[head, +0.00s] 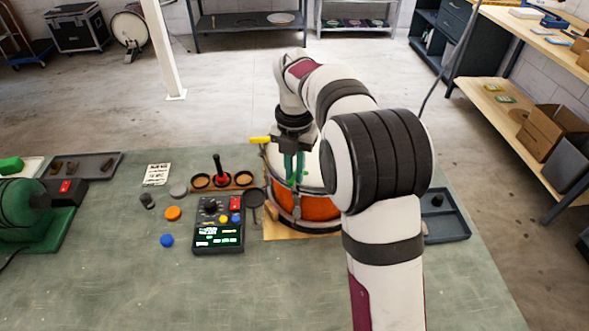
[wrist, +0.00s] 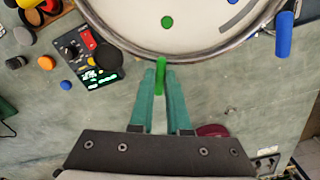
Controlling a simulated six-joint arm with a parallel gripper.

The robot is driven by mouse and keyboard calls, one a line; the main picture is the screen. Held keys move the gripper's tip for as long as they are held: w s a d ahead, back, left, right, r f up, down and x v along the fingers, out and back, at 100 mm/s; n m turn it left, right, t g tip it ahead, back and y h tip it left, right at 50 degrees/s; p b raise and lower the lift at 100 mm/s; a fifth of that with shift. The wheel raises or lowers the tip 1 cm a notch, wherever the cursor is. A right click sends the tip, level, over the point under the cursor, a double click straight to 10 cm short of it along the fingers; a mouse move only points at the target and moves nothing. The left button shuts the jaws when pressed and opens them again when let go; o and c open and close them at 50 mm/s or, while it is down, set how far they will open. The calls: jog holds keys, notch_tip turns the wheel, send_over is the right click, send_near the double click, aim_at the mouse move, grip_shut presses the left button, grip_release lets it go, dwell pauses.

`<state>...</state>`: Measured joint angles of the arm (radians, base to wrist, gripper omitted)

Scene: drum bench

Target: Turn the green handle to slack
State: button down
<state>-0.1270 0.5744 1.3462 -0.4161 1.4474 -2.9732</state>
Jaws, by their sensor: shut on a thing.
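The drum (head: 318,207) has an orange shell, a metal rim and a white head, and stands at the middle right of the bench. In the wrist view its white head (wrist: 195,30) fills the top. The green handle (wrist: 160,68) sticks out at the drum's rim, below a green dot (wrist: 167,22) on the head. My gripper (wrist: 160,78) has teal fingers shut on the green handle, one on each side. In the head view my gripper (head: 294,168) points down at the near left of the drum, and I cannot make out the green handle there.
A yellow handle (head: 261,140) and a blue handle (wrist: 284,35) also stand at the rim. A black control box (head: 220,224) with lit displays and a dark round paddle (head: 254,198) lie left of the drum. A dark tray (head: 447,217) is at the right. The front bench is clear.

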dwell(0.5)
jog(key=c, duration=0.9)
grip_release()
